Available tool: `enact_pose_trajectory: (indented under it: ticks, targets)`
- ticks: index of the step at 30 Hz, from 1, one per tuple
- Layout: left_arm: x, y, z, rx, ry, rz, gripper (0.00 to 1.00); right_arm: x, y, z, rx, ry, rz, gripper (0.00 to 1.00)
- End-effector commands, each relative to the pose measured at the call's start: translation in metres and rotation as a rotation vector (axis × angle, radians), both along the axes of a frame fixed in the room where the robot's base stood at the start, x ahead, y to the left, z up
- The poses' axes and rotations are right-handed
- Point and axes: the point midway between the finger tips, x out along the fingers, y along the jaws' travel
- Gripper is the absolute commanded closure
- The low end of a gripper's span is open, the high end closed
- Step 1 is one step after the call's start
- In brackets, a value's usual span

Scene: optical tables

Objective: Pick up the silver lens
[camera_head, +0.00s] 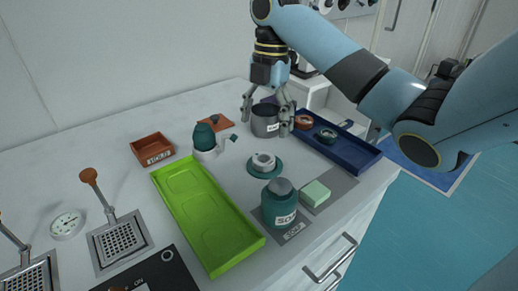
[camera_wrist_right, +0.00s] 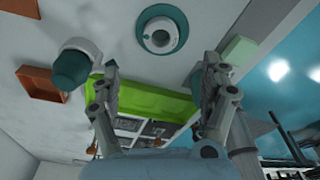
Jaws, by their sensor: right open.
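I cannot surely identify a silver lens. A small whitish round piece with a dark centre (camera_head: 263,160) sits on a teal saucer (camera_head: 264,172); it also shows in the wrist view (camera_wrist_right: 160,36), beyond the fingertips. A grey cylindrical pot with a white label (camera_head: 265,129) stands on the table farther back. My right gripper (camera_head: 267,119) points down at this pot, fingers spread to either side in the head view; whether they touch it cannot be told. In the wrist view the gripper (camera_wrist_right: 161,68) is open, with nothing visible between its fingers. My left gripper is not in view.
A lime-green tray (camera_head: 205,215) lies left of the saucer. A teal jar (camera_head: 279,208) and pale green block (camera_head: 315,194) stand in front.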

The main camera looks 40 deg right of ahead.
Motion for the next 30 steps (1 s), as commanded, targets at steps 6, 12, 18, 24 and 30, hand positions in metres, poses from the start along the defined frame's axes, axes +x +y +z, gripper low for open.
enact_pose_trajectory:
  ticks: [6, 12, 18, 24, 30]
  targets:
    - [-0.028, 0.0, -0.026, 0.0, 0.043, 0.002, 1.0, -0.002, 0.004, -0.039, 0.001, 0.004, -0.001, 0.21]
    - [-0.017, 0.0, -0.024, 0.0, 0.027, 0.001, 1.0, -0.003, 0.005, -0.059, 0.001, 0.004, -0.003, 0.21]
    - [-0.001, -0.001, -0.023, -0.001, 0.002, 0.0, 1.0, -0.003, 0.006, -0.089, 0.002, 0.002, -0.001, 0.21]
    - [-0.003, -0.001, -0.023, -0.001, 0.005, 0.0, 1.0, -0.003, 0.006, -0.095, -0.001, 0.0, 0.0, 0.21]
    - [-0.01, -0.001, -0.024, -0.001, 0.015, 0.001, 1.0, -0.003, 0.006, -0.095, 0.0, 0.0, -0.001, 0.33]
